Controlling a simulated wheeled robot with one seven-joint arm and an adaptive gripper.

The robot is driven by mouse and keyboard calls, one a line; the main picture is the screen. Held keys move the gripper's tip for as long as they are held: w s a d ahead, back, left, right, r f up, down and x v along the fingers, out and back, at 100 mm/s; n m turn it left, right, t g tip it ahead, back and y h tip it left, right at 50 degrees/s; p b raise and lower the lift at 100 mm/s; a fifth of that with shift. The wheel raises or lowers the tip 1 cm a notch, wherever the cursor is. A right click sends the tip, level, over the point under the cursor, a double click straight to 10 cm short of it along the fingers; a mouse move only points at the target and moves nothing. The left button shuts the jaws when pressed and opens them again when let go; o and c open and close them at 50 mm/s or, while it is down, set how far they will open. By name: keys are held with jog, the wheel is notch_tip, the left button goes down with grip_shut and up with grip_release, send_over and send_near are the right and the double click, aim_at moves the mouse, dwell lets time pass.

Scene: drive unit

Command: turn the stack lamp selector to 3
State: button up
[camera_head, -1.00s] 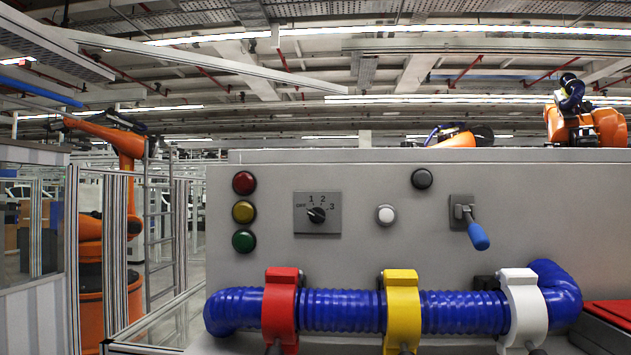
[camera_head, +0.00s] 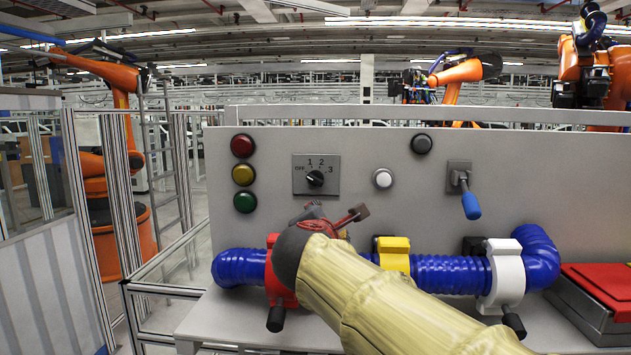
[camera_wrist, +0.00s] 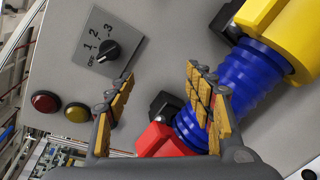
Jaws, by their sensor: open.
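The selector is a black knob (camera_head: 315,178) on a square grey plate (camera_head: 300,187) marked OFF, 1, 2 and 3, on the upright panel. In the wrist view the knob (camera_wrist: 109,51) is at the upper left, its narrow end seeming to lie towards OFF. The stacked lamps are red (camera_head: 242,146), yellow (camera_head: 243,174) and green (camera_head: 244,202), left of the plate. My gripper (camera_head: 335,212) is just below the plate in the head view, apart from the knob. In the wrist view my gripper (camera_wrist: 160,73) is open and empty, its fingers spread wide.
A blue corrugated hose (camera_head: 450,274) runs below, held by red (camera_head: 272,291), yellow (camera_head: 394,253) and white (camera_head: 506,270) clamps. A white button (camera_head: 383,178), a black button (camera_head: 421,144) and a blue-handled lever (camera_head: 470,203) are to the right. The panel around the selector is clear.

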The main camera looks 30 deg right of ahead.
aim_at(315, 180)
jog(key=w+d+r+n, duration=0.1)
jog(key=w+r, duration=0.1)
jog(key=w, duration=0.2)
jog(key=w+d+r+n+t+p, duration=0.1)
jog(key=w+r+n, duration=0.1)
jog(key=w, duration=0.2)
jog(key=w+d+r+n+t+p, duration=0.1)
jog(key=w+r+n, duration=0.1)
jog(key=w, duration=0.2)
jog(key=shift+d+r, duration=0.35)
jog(key=shift+r, duration=0.05)
jog(key=shift+c, duration=1.2)
jog(key=c, duration=0.9)
